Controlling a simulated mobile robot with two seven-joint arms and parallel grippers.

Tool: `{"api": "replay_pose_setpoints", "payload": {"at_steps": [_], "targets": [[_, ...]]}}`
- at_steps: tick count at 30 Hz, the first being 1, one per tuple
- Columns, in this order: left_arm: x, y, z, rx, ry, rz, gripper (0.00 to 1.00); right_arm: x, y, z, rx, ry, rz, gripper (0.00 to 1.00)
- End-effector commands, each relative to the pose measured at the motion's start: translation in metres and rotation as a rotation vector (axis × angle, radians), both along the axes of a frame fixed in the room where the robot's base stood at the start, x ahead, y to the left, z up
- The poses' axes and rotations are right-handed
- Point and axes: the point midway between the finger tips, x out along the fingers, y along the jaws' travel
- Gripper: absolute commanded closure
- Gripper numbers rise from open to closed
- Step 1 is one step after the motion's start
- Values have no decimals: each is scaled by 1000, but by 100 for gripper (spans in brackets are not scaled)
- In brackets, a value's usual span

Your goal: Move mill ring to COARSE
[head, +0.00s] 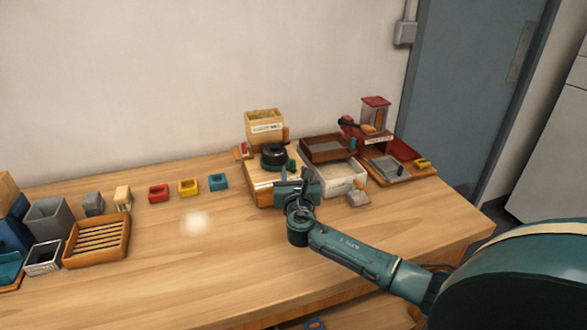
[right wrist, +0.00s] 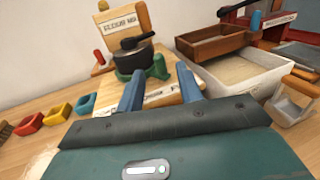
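The flour mill (head: 266,124) stands at the back of the table, with a wooden hopper and a wooden base. A black drum (head: 273,154) sits on the base; a green collar with a lobe (right wrist: 157,70) shows at its foot in the right wrist view. I cannot tell for sure which part is the ring. No COARSE mark is readable; a small label (right wrist: 158,95) on the base shows between my fingers. My right gripper (right wrist: 160,88) is open and empty, its fingertips just in front of the drum and collar. My left gripper is out of view.
Right of the mill stand a white sand-filled box (head: 343,180), a brown tray (head: 327,148) and a red machine (head: 375,118). A small scoop (head: 358,198) lies in front. The front middle table is clear.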

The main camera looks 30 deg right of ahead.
Motion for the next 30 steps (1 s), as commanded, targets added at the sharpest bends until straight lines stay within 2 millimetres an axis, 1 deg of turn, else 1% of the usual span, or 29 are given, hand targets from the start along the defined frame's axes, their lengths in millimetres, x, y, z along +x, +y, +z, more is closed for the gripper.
{"api": "replay_pose_setpoints", "payload": {"at_steps": [1, 6, 9, 17, 30], "targets": [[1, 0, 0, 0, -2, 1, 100, 8, -4, 0, 1, 0, -1, 64], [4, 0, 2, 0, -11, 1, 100, 21, -11, 0, 0, 0, 0, 64], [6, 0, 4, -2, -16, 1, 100, 25, -13, 0, 0, 0, 0, 64], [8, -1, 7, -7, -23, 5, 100, 25, -13, 0, 0, 1, 1, 64], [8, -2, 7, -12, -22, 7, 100, 25, -13, 0, 0, 1, 0, 99]]}}
